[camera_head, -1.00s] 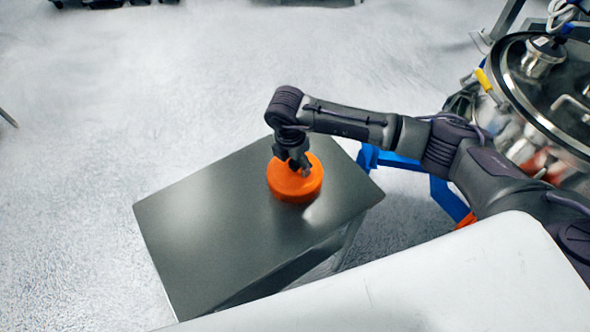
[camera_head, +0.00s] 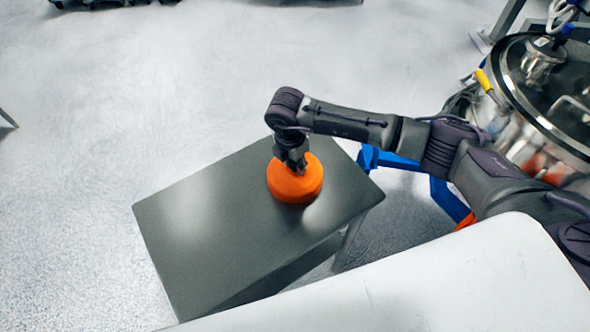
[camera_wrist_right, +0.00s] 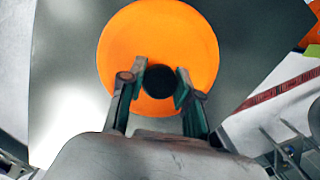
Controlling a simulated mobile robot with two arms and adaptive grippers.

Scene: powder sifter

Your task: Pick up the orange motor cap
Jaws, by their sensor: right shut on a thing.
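The orange motor cap (camera_head: 295,185) is a round disc on the dark metal table (camera_head: 215,225), near its far right side. In the right wrist view the cap (camera_wrist_right: 190,40) shows a dark round centre (camera_wrist_right: 159,82). My right gripper (camera_head: 299,171) comes down on the cap from above. In the wrist view its fingers (camera_wrist_right: 160,84) stand on both sides of the dark centre and are shut on it. The cap seems to rest on the table. My left gripper is not in view.
A shiny steel vessel (camera_head: 515,125) with a lid and a yellow handle stands at the right, by a blue frame (camera_head: 445,195). The left part of the table is bare. Open floor (camera_head: 130,90) lies beyond it.

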